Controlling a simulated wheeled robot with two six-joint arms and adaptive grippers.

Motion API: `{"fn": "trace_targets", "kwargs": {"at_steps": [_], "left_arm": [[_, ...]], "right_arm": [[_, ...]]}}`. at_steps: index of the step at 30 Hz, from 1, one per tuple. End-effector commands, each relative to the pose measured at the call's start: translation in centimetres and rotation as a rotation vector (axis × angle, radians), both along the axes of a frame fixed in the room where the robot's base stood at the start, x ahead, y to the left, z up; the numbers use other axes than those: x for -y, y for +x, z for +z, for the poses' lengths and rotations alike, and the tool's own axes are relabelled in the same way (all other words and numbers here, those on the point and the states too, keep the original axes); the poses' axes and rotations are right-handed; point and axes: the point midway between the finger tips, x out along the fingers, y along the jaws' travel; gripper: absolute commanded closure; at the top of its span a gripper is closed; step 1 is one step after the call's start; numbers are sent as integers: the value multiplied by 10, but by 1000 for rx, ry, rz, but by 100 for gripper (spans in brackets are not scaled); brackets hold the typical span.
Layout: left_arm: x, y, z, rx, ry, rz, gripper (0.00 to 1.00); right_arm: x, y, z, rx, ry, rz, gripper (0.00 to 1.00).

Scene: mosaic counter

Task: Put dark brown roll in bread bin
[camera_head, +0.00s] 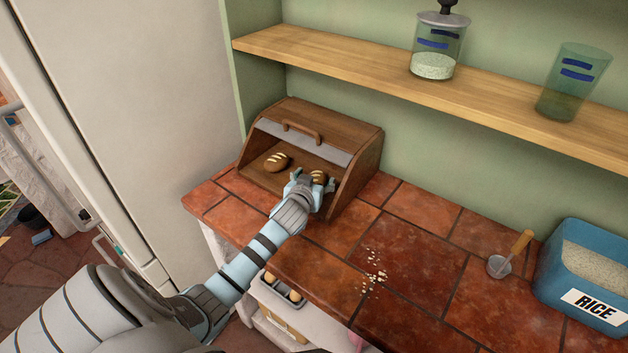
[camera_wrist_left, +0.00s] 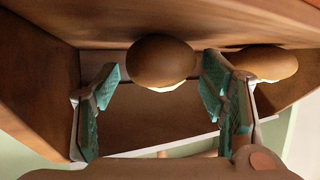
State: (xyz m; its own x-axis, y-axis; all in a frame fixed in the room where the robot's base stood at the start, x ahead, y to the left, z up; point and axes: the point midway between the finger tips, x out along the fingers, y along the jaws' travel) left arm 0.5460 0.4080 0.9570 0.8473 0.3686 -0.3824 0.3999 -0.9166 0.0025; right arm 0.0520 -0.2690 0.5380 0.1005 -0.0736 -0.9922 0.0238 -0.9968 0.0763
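The bread bin (camera_head: 350,140) is a wooden box with its front open, at the back left of the counter. Two brown rolls with pale score marks are inside: one roll (camera_head: 277,161) at the left and one roll (camera_head: 318,176) at the right, partly hidden by my gripper. My left gripper (camera_head: 311,184) reaches into the bin opening at the right roll. In the left wrist view, a dark brown roll (camera_wrist_left: 160,60) sits between the parted teal finger pads (camera_wrist_left: 160,105), with small gaps at its sides. The other roll (camera_wrist_left: 268,64) is beyond the right finger. My right gripper is out of view.
Pale crumbs (camera_head: 375,272) lie on the tiled counter (camera_head: 410,250). Jars (camera_head: 437,50) stand on a shelf (camera_head: 380,72) above. An open drawer (camera_head: 285,320) with pale items sits below the counter.

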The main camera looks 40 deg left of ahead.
Motion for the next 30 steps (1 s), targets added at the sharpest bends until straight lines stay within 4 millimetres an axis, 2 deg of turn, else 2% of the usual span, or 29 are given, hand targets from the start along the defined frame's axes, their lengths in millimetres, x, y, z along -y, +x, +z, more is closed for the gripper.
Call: {"fn": "trace_targets", "kwargs": {"at_steps": [11,14,24,30], "left_arm": [[2,-4,4,-1,2,-1,32],[8,-18,11,-1,2,-2,32],[38,-85,42,0,0,-2,32],[44,-102,49,0,0,0,32]], "right_arm": [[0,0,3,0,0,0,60],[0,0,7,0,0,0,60],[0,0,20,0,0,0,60],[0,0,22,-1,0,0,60]]}}
